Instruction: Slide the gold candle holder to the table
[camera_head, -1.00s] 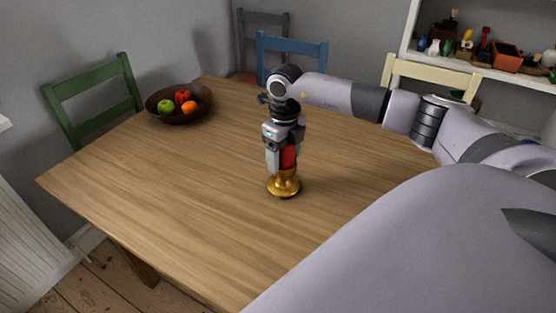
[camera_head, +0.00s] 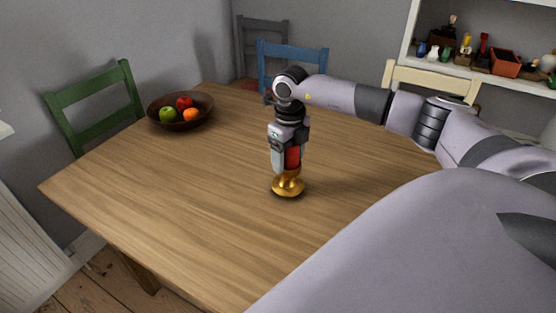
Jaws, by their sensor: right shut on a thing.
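The gold candle holder (camera_head: 288,187) stands upright at the middle of the wooden table (camera_head: 180,200), with its round base at the tabletop. A red part, seemingly a candle (camera_head: 293,158), shows above it between my fingers. My right gripper (camera_head: 284,165) points straight down over the holder and is shut on its upper part, which the fingers mostly hide. I cannot tell whether the base touches the wood or hovers just above it. My left gripper is not in view.
A dark bowl (camera_head: 202,121) of fruit stands at the table's far left corner. Green (camera_head: 98,96), blue (camera_head: 293,52) and cream (camera_head: 432,78) chairs stand around the table. A white shelf (camera_head: 480,76) with small objects is at back right. The tabletop left of the holder is clear.

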